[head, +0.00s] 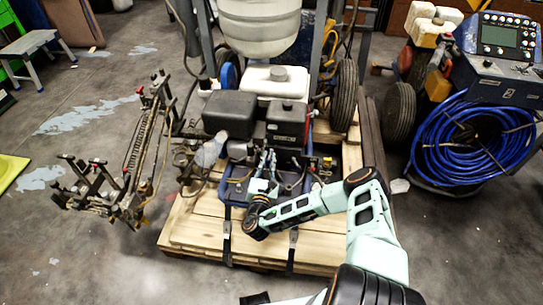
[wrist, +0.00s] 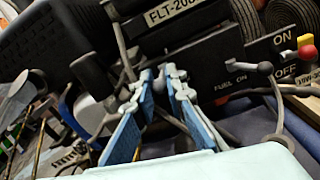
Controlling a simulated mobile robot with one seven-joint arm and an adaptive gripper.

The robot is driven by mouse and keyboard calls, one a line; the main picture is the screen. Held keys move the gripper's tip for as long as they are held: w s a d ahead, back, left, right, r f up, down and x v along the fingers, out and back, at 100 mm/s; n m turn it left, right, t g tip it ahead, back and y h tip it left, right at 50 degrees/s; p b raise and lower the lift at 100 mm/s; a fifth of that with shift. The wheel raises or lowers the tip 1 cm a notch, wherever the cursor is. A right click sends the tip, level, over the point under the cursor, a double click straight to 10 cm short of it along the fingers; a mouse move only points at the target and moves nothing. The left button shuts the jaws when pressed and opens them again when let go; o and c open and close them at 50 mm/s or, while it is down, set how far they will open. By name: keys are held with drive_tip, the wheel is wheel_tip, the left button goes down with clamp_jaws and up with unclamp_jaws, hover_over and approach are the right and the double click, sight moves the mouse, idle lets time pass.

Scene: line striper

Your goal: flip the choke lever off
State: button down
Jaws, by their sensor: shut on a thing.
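My gripper (head: 267,158) reaches in at the front of the engine on the line striper. In the wrist view, the two blue-padded fingers of my gripper (wrist: 159,75) are close together at their tips, with a narrow gap between. They are shut on a small part at the engine front, apparently the choke lever; the fingers mostly hide it. A thin grey bar (wrist: 122,42) comes down beside the left fingertip. To the right, a grey fuel lever (wrist: 265,68) stands by the "FUEL ON" label, apart from my gripper.
A red-and-yellow knob (wrist: 306,48) sits by the ON/OFF label at the right. The black engine housing (head: 229,113) is close behind my gripper. The striper stands on a wooden pallet (head: 195,225). A blue hose coil (head: 470,140) lies at the right.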

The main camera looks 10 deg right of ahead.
drive_tip(key=shift+w+a+f+m+g+h+b, duration=0.1)
drive_tip(key=shift+w+a+m+g+h+b, duration=0.1)
drive_tip(key=shift+a+m+h, duration=0.3)
drive_tip(key=shift+w+a+m+g+h+b, duration=0.1)
drive_tip(key=shift+a+m+g+h+b, duration=0.15)
drive_tip(key=shift+h, duration=0.45)
drive_tip(key=shift+m+g+h, duration=0.25)
drive_tip(key=shift+m+h, duration=0.2)
drive_tip(key=shift+h, duration=0.15)
drive_tip(key=shift+w+r, duration=0.1)
drive_tip(key=shift+r, duration=0.1)
drive_tip(key=c, duration=2.2)
unclamp_jaws()
drive_tip(key=shift+d, duration=0.1)
wheel_tip(320, 180, up, 10)
